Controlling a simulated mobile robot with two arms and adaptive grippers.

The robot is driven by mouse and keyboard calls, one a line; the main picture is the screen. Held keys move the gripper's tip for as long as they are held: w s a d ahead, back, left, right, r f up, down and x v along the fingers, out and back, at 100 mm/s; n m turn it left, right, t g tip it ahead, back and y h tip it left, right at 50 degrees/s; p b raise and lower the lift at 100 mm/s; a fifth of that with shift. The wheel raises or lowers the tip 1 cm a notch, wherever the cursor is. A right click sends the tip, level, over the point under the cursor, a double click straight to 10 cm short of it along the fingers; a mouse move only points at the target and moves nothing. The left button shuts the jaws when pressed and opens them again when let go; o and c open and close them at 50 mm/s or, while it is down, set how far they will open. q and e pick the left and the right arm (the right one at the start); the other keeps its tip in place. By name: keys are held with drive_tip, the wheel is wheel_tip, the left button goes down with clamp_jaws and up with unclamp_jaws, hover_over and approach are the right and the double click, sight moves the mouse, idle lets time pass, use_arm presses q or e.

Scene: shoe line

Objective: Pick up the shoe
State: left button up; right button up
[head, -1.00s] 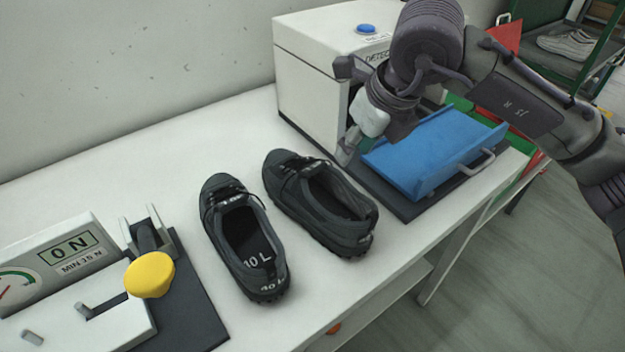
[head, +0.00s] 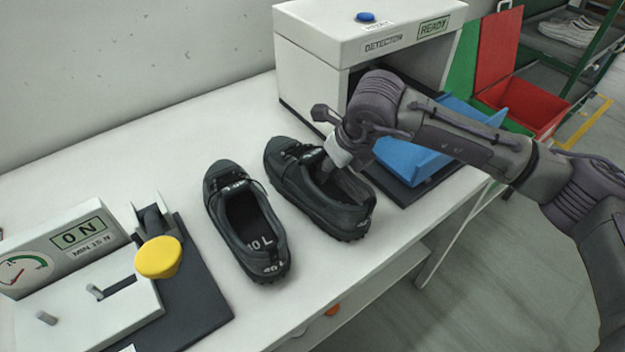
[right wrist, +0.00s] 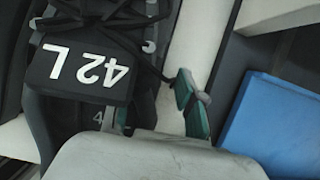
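Two dark grey shoes stand side by side on the white table. The left shoe (head: 222,198) is marked 40 L; the right shoe (head: 287,177) shows its tongue marked 42 L in the right wrist view (right wrist: 50,70). My right gripper (head: 354,178) is low at the right shoe's collar, in front of part of its opening. In the right wrist view my right gripper (right wrist: 158,110) is open, with its green-padded fingers apart, one over the shoe opening and one outside over the table. Contact cannot be told. My left gripper is out of view.
A white detector box (head: 310,72) reading READY stands behind, with a blue tray (head: 405,160) in front of it, right of the shoes. A force gauge reading 0 N (head: 60,250) with a yellow knob (head: 158,257) stands at left. A red bin (head: 540,108) is beyond.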

clamp_jaws()
drive_tip(key=shift+r, duration=0.15)
idle(0.4)
